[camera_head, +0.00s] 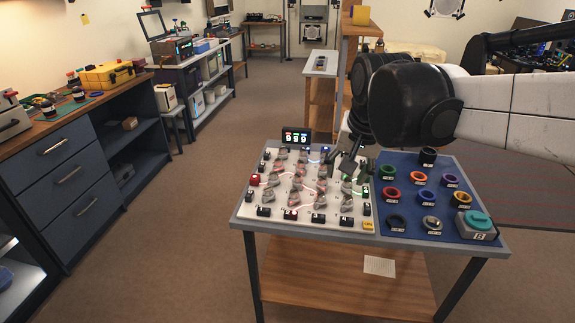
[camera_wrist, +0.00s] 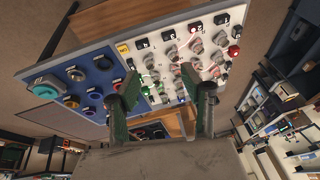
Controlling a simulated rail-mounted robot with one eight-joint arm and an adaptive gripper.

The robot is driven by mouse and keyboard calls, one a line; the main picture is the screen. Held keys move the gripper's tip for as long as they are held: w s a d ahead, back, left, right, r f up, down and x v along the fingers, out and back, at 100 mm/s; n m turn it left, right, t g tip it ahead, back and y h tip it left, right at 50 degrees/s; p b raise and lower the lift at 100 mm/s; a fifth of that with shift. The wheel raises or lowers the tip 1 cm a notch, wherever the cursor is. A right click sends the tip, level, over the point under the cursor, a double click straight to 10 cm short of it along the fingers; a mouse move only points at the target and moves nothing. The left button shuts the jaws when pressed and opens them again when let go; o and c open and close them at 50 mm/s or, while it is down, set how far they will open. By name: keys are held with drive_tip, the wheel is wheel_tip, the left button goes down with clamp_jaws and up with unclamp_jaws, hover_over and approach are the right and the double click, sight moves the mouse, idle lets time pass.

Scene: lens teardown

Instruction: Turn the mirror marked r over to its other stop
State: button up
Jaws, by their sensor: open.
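The white mirror board (camera_head: 334,207) lies on the left half of the table. It carries several small grey tilted mirrors on posts, with red and green light lines between some of them. The letters beside the mirrors are too small to read, so I cannot tell which one is marked r. My gripper (camera_head: 346,164) is above the right rear part of the board and hides some of it. In the wrist view my gripper (camera_wrist: 160,88) has its two dark green fingers spread apart with nothing between them. The mirrors (camera_wrist: 195,47) show beyond the right finger.
A blue panel (camera_head: 405,203) right of the board holds several coloured rings and a teal-topped block (camera_head: 478,222). A numeric display (camera_head: 296,136) stands at the board's rear edge. Black blocks line the board's edges. A workbench (camera_head: 55,135) stands at left, with clear floor between.

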drive_tip(key=w+a+f+m+g+p, duration=0.15)
drive_tip(key=w+a, duration=0.25)
drive_tip(key=w, duration=0.7)
drive_tip(key=m+g, duration=0.3)
approach(294, 192)
drive_tip(key=shift+t, duration=0.25)
wheel_tip(294, 192, down, 9)
drive_tip(key=shift+s+a+f+b, duration=0.1)
drive_tip(key=shift+a+f+b, duration=0.05)
drive_tip(key=shift+f+b, duration=0.15)
clamp_jaws()
